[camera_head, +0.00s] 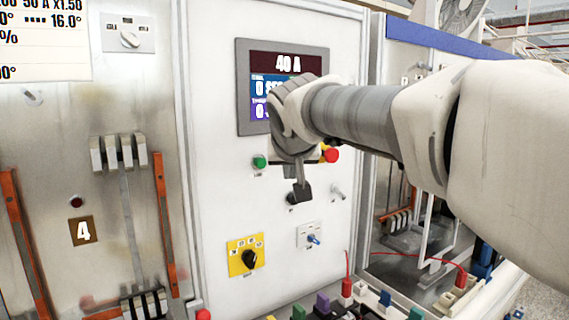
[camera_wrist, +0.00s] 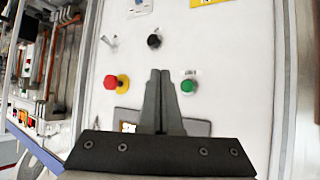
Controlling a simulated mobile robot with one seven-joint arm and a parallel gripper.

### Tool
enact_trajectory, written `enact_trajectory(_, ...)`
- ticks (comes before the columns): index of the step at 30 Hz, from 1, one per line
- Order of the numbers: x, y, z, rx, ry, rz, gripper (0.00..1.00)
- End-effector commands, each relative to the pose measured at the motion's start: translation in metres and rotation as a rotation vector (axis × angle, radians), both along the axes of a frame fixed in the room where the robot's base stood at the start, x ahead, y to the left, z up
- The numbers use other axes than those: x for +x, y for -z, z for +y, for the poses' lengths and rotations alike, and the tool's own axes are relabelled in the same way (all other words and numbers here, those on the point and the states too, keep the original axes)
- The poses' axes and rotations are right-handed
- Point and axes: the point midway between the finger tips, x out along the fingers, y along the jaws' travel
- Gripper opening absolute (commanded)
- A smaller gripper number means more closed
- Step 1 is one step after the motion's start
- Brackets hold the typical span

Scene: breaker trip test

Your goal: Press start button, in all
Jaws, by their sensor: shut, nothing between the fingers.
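The green button (camera_head: 260,162), likely the start button, is on the white panel below the screen; its small label is too small to read. In the wrist view the green button (camera_wrist: 188,87) is right of my fingers, clear of them. My gripper (camera_head: 300,192) is shut and empty in front of the panel, right of and lower than the green button in the head view. In the wrist view my gripper (camera_wrist: 160,72) has its fingers together, tips pointing between the green button and the red button (camera_wrist: 110,82). I cannot tell how far the tips are from the panel.
The red button (camera_head: 331,155) on yellow is right of my gripper. A screen (camera_head: 247,85) reading 40 A is partly behind my arm. A black button (camera_wrist: 153,41) shows beyond the fingertips. A yellow-plated selector (camera_head: 248,257) and a blue-tipped switch (camera_head: 313,239) are lower down.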

Motion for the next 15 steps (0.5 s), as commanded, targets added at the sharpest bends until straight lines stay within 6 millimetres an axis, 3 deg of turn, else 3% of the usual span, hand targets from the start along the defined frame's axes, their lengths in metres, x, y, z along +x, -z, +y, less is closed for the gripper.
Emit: enact_trajectory(15,0.056,-0.001,0.038,0.0,-0.001,0.002,0.0)
